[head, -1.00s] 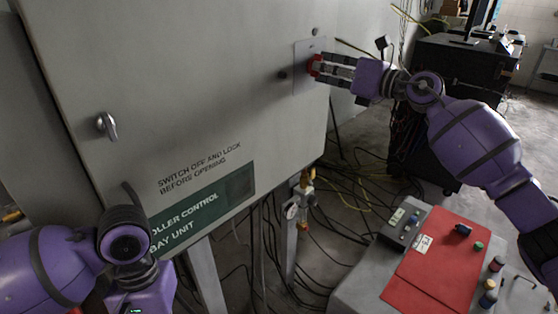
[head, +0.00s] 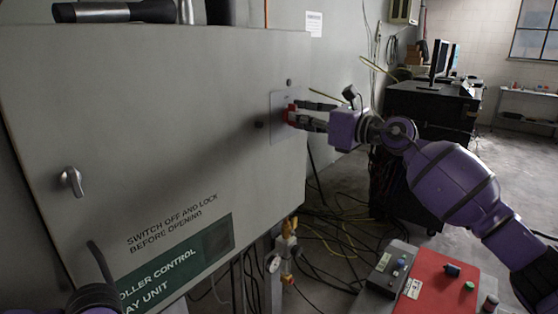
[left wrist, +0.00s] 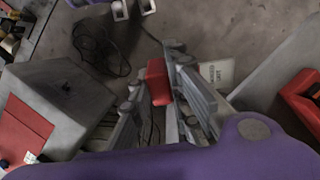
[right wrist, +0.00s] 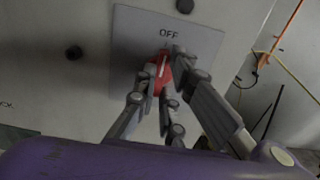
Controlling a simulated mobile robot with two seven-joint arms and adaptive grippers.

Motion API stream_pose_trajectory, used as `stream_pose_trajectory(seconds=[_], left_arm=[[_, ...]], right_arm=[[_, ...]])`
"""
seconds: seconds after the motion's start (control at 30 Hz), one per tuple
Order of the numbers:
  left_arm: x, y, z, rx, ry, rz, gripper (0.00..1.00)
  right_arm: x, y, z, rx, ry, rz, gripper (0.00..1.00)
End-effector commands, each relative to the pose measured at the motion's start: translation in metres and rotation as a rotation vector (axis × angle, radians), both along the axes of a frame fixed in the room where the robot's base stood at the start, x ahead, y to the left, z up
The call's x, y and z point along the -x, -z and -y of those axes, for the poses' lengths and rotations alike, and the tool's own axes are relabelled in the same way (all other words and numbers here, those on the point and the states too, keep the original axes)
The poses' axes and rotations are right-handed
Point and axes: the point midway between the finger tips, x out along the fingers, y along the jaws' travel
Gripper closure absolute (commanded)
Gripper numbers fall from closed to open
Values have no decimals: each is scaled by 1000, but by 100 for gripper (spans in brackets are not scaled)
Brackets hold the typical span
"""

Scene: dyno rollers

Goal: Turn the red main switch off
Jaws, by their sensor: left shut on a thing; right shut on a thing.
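The red main switch (head: 290,113) sits on a pale square plate (head: 277,128) at the right side of the grey cabinet door (head: 150,120). My right gripper (head: 301,114) is shut on the switch. In the right wrist view, the red switch knob (right wrist: 161,72) is between the fingers of the right gripper (right wrist: 158,82). The word OFF is on the plate (right wrist: 125,45) above the knob, and a white mark on the knob points roughly up towards it. In the left wrist view, my left gripper (left wrist: 158,88) is shut on a small red block (left wrist: 157,72).
A door handle (head: 71,181) is at the cabinet's left. A flashlight-like thing (head: 115,12) lies on top. A red panel (head: 435,282) and a grey button box (head: 388,268) lie at lower right. Cables (head: 330,235) cover the floor. A black cabinet (head: 432,115) stands behind my right arm.

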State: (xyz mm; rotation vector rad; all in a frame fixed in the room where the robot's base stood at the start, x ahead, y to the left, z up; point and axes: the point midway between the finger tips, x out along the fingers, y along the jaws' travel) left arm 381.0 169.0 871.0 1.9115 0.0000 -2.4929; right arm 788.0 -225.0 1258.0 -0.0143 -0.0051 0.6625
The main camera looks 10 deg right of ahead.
Motion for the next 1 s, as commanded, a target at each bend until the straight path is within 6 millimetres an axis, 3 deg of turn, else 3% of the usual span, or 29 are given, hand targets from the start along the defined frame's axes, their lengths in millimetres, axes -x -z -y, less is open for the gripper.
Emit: stream_pose_trajectory(seconds=[0.07,0.1,0.23,0.67,1.0], left_arm=[[0,0,0,0,0,0,100],[0,0,0,0,0,0,100],[0,0,0,0,0,0,100],[0,0,0,0,0,0,100],[0,0,0,0,0,0,100]], right_arm=[[0,0,0,3,0,1,100],[0,0,0,3,0,1,88],[0,0,0,2,0,0,72],[8,1,7,1,1,-2,72],[62,2,49,4,2,-3,72]])
